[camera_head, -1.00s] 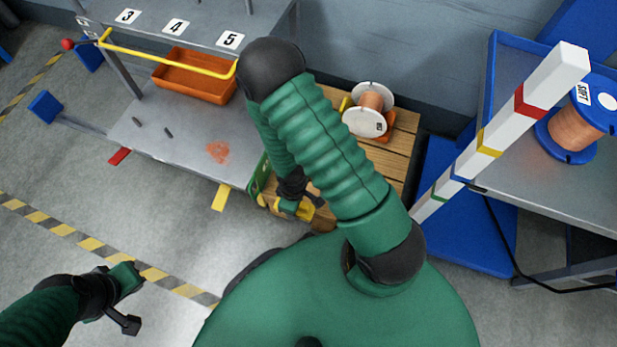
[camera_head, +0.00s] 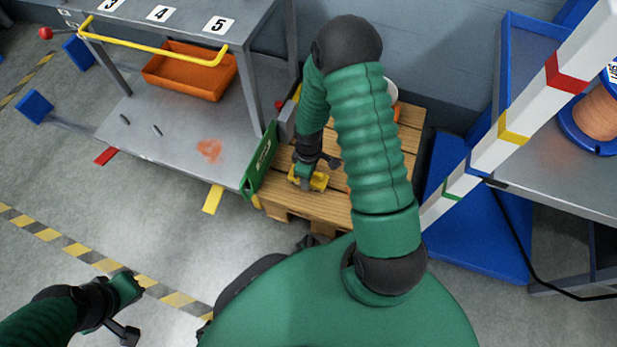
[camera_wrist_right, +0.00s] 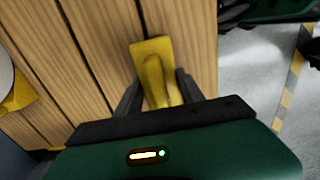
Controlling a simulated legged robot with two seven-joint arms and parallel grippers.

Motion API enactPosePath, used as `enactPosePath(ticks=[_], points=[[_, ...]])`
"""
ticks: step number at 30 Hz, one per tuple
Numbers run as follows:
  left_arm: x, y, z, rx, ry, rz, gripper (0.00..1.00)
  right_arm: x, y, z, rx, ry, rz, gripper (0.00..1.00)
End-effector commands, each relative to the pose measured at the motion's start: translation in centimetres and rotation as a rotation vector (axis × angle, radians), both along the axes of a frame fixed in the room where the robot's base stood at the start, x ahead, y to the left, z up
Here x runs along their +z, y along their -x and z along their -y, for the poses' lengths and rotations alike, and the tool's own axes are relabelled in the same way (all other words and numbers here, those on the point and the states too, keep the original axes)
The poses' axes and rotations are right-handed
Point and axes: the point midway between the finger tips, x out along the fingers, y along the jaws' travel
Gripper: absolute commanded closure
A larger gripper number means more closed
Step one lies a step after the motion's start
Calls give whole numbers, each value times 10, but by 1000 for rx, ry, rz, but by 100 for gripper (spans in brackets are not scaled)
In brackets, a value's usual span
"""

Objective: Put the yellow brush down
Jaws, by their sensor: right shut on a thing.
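The yellow brush (camera_head: 313,179) is at my right gripper (camera_head: 311,172), over the wooden pallet (camera_head: 285,198) near its front left part. In the right wrist view the brush (camera_wrist_right: 153,70) stands between the two dark fingers of the right gripper (camera_wrist_right: 158,90), which is shut on it. Wooden planks show behind and below it; I cannot tell whether the brush touches them. My left gripper (camera_head: 130,305) is at the lower left above the floor, empty, with its fingers apart.
A striped post (camera_head: 515,125) and a blue spool (camera_head: 590,125) are at the right. A white spool is mostly hidden behind my right arm.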

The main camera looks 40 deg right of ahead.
Motion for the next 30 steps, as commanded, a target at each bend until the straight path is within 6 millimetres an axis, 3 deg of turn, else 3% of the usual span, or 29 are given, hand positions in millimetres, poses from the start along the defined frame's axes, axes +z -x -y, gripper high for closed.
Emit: enactPosePath(ticks=[5,6,11,21,30], points=[[0,0,0,0,0,1,100,-2,0,0,0,-1,0,93],[0,0,0,0,0,1,100,-3,0,0,-1,0,1,54],[1,0,0,0,0,1,100,-2,0,0,-1,0,1,33],[2,0,0,0,0,1,100,2,0,0,-1,0,1,33],[63,0,0,0,0,1,100,79,0,0,-2,0,2,33]])
